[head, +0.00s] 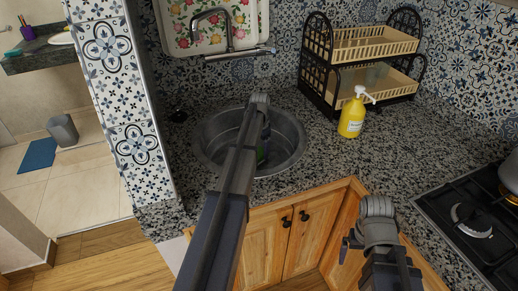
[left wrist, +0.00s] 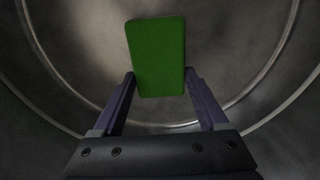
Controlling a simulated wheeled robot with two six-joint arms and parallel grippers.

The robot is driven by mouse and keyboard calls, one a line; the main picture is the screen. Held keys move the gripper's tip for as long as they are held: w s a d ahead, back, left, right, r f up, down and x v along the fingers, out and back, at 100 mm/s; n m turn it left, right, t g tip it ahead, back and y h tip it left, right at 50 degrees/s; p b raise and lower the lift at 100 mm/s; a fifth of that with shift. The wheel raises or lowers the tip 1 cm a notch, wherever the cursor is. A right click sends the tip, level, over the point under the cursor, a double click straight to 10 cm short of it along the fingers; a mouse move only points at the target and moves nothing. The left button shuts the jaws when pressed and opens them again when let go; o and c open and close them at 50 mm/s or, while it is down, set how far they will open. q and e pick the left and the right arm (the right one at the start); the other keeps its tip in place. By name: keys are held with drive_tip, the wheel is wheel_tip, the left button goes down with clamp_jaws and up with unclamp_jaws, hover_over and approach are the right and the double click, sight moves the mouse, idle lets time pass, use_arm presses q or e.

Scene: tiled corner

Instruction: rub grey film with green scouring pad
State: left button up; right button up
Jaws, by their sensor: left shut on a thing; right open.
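The green scouring pad (left wrist: 157,57) is between the fingers of my left gripper (left wrist: 160,80), which is shut on it. In the left wrist view the pad stands out past the fingertips, over the inside of the round metal sink (left wrist: 60,70). In the head view my left arm reaches down into the sink (head: 213,150) and hides much of it; a sliver of green pad (head: 261,155) shows inside. I cannot clearly tell the grey film from the sink's own grey metal. My right gripper (head: 349,244) is open and empty, near the counter's front edge.
A yellow pump bottle (head: 351,118) stands right of the sink, before a two-tier dish rack (head: 372,45). A tap (head: 230,35) is above the sink at the back wall. A gas hob (head: 470,215) is at the right. The speckled counter (head: 350,158) between is clear.

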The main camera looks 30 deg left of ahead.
use_arm(q)
drive_tip(key=shift+s+d+f, duration=0.1)
drive_tip(key=shift+s+d, duration=1)
drive_tip(key=shift+d, duration=0.1)
drive_tip(key=shift+s+d, duration=1.05)
drive_tip(key=shift+d, duration=0.2)
drive_tip(key=shift+s+d, duration=1.1)
drive_tip(key=shift+d, duration=0.15)
drive_tip(key=shift+w+d, duration=0.65)
drive_tip(key=shift+w, duration=0.2)
drive_tip(key=shift+w+a, duration=0.1)
drive_tip(key=shift+w+a, duration=0.95)
drive_tip(key=shift+a, duration=0.25)
